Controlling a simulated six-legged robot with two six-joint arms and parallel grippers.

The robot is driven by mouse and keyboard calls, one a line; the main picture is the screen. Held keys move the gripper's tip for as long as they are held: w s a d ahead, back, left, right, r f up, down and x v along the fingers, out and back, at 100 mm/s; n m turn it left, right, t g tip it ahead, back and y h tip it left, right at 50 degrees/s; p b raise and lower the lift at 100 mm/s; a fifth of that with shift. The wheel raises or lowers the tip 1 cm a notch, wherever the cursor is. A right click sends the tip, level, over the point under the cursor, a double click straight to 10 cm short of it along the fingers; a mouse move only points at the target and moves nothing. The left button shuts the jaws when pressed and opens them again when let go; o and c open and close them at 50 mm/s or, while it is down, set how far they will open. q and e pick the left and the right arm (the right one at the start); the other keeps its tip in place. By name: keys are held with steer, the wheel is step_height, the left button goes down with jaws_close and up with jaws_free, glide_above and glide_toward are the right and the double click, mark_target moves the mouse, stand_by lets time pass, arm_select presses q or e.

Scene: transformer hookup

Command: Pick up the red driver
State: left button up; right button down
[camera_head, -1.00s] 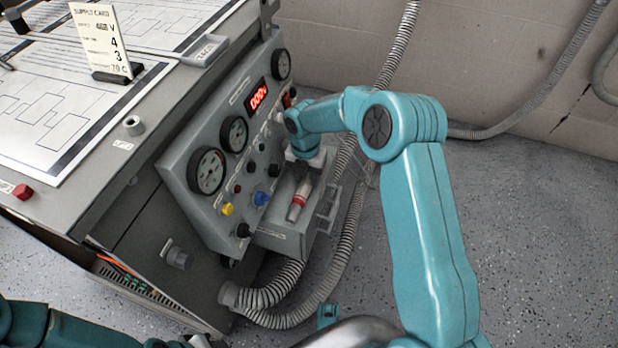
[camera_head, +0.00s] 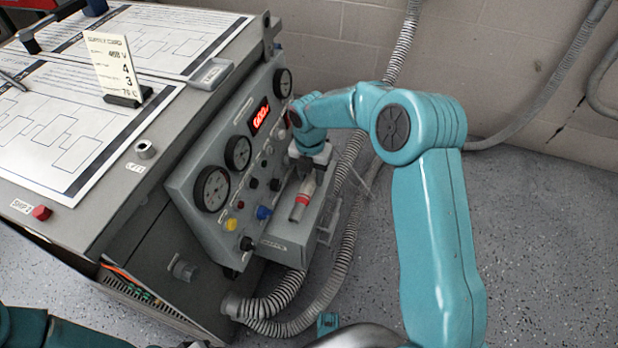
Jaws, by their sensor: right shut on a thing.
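The red driver (camera_head: 301,201), a short pale tool with a red band, is at the grey tray (camera_head: 272,246) on the front of the test panel. My right gripper (camera_head: 310,166) reaches in from the right and is shut on the driver's upper end. The driver hangs tilted below the jaws, over the tray; any gap beneath it is too small to tell. The jaws are partly hidden by my own wrist. My left gripper is not visible; only parts of my left arm show at the lower left.
The panel (camera_head: 205,222) carries dials, a red display (camera_head: 260,113) and several coloured jacks beside the driver. A supply card (camera_head: 114,67) stands on the bench top. Ribbed hoses (camera_head: 283,300) run below and behind the tray. The floor at right is clear.

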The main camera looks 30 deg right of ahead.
steer(key=s+d+p, duration=0.2)
steer(key=s+d, duration=1)
steer(key=s, duration=0.2)
steer(key=shift+d+f+p, duration=0.15)
steer(key=shift+d+p, duration=0.2)
steer(key=shift+p, duration=0.05)
steer(key=shift+s, duration=0.1)
